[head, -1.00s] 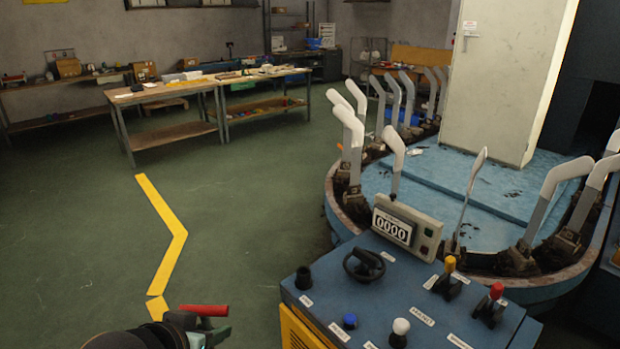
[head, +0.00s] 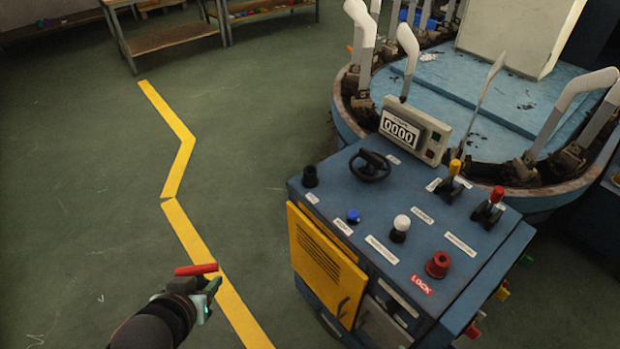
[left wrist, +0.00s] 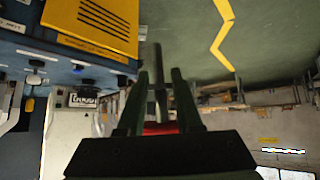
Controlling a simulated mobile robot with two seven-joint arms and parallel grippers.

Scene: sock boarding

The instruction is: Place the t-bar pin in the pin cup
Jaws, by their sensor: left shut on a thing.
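My left gripper (head: 205,288) is shut on the t-bar pin, whose red crossbar (head: 196,269) shows above the fingers in the head view. In the left wrist view the pin's grey shaft (left wrist: 159,80) sticks out between the two fingers, with some red near their base. The gripper is over the open floor, left of the blue console (head: 400,200) and apart from it. A small black cup (head: 310,176) stands at the console's left corner; it looks like the pin cup, but its label is too small to read. My right gripper is not in view.
The console carries a black handwheel (head: 370,166), a blue button (head: 354,216), a white knob (head: 400,228), levers, a counter (head: 402,130) and a red socket (head: 438,264) by a LOCK label. Behind it stands a round machine with upright sock forms. Floor to the left is clear.

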